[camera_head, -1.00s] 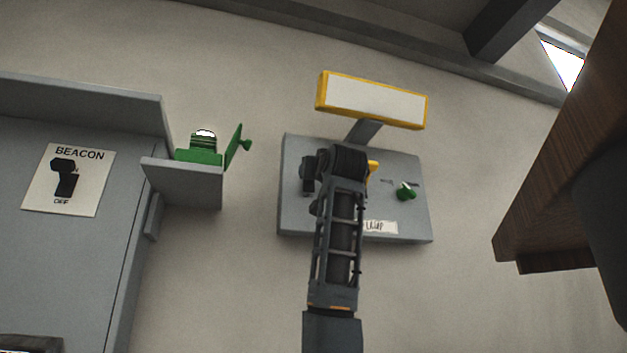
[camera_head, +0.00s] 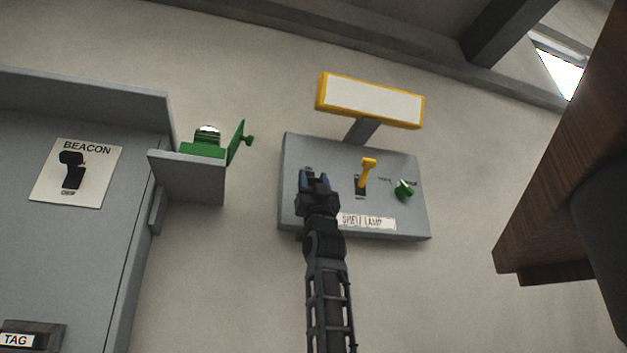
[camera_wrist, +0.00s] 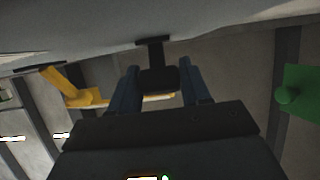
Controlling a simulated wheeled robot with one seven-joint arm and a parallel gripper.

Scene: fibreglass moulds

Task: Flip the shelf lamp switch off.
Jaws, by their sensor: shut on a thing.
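A grey panel (camera_head: 400,222) on the wall bears a label reading SHELF LAMP (camera_head: 367,222). A yellow-framed lamp with a white face (camera_head: 372,102) stands above it; I cannot tell whether it is lit. My gripper (camera_head: 314,181), with blue fingers, is at the panel's left part. In the wrist view my gripper (camera_wrist: 160,84) is shut on a black switch lever (camera_wrist: 158,78), one finger on each side of it. In the head view the gripper mostly hides this switch. A yellow lever (camera_head: 367,170) stands right of the gripper, also seen in the wrist view (camera_wrist: 62,88).
A green knob (camera_head: 404,189) is on the panel's right. Farther left are a small shelf with a green device (camera_head: 205,150) and a cabinet with a BEACON switch (camera_head: 72,171). A brown wooden edge (camera_head: 560,165) hangs at the right. Bare wall lies between.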

